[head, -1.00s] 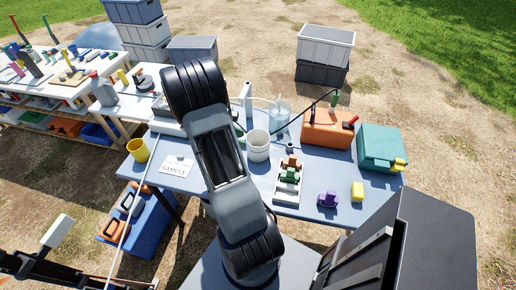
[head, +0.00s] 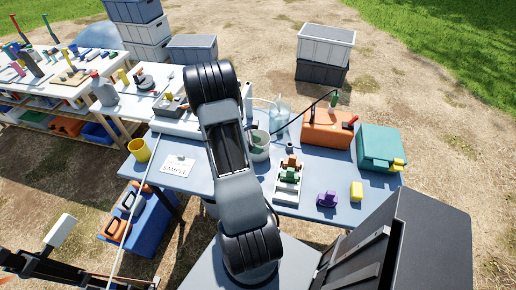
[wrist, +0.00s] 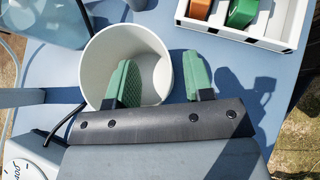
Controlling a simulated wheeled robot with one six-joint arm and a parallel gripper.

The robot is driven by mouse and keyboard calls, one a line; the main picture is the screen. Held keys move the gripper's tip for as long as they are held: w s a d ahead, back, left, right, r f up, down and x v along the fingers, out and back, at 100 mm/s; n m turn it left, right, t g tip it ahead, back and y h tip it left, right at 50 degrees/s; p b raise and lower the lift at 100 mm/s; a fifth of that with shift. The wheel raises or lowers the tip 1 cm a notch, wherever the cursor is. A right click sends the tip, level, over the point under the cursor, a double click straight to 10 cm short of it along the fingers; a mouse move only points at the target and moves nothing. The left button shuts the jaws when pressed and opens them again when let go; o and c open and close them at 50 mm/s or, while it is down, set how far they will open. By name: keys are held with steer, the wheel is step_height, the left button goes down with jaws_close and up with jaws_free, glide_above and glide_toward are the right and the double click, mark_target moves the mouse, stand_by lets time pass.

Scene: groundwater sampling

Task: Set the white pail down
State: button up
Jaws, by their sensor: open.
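The white pail (head: 260,153) stands upright on the blue table (head: 226,197) in the head view, partly behind my arm. In the wrist view the pail (wrist: 98,62) is seen from above and looks empty. My gripper (wrist: 160,75) has two green finger pads, spread apart and astride the pail's right wall. The left pad is inside the opening and the right pad is outside. I see a gap between the right pad and the wall; whether the left pad touches the wall I cannot tell.
A white rack (head: 288,184) with coloured blocks stands close right of the pail. A clear jug (head: 279,115) and an orange case (head: 327,130) are behind it. A purple object (head: 327,199) and yellow block (head: 356,191) lie at right. A yellow cup (head: 139,150) stands at left.

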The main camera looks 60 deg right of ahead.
jaws_close()
stand_by(0.3)
steer(key=shift+r, duration=0.1)
stand_by(0.4)
